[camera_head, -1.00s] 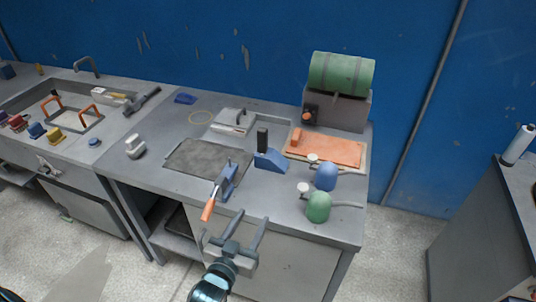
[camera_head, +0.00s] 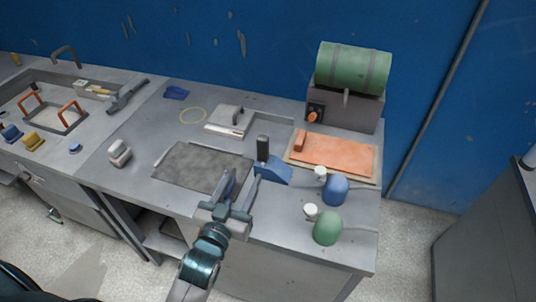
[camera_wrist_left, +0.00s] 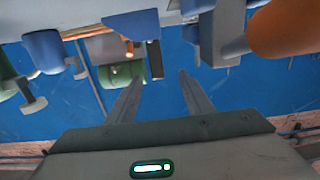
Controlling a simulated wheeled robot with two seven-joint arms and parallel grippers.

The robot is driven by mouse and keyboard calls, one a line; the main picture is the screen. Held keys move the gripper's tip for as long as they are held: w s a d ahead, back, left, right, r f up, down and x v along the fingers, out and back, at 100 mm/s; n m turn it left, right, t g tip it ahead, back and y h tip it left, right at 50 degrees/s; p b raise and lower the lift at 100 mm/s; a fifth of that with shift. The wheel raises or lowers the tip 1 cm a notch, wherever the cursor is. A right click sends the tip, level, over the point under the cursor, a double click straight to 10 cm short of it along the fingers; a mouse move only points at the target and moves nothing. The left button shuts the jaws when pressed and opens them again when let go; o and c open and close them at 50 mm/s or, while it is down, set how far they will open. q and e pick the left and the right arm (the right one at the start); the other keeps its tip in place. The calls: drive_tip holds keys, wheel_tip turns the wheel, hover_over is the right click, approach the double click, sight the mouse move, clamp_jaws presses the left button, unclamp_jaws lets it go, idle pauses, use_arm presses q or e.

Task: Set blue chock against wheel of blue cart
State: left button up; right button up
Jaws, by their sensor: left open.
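A blue wedge with a dark upright block (camera_head: 272,171) stands on the workbench and is the most chock-like thing I see. A blue block also shows in the left wrist view (camera_wrist_left: 132,25). I cannot make out a blue cart with wheels; a small blue piece (camera_head: 12,133) lies at the far left, too small to identify. My left gripper (camera_head: 242,182) is open, over the bench's front part, left of and nearer than the wedge. My right gripper is out of view.
A blue dome (camera_head: 334,190) and a green dome (camera_head: 327,228) stand at the bench's right front. Behind them are an orange board (camera_head: 335,155) and a green drum (camera_head: 353,68). A dark mat (camera_head: 188,168) lies left of the wedge.

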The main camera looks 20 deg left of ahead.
sight(259, 148)
use_arm(q)
drive_tip(key=w+p, duration=0.1)
drive_tip(key=w, duration=0.2)
drive_tip(key=w+p, duration=0.1)
drive_tip(key=w, duration=0.3)
drive_tip(key=w+p, duration=0.2)
drive_tip(key=w, duration=0.2)
drive_tip(key=shift+w+d+r, duration=0.25)
drive_tip(key=shift+w+f, duration=0.1)
drive_tip(key=shift+w, duration=0.2)
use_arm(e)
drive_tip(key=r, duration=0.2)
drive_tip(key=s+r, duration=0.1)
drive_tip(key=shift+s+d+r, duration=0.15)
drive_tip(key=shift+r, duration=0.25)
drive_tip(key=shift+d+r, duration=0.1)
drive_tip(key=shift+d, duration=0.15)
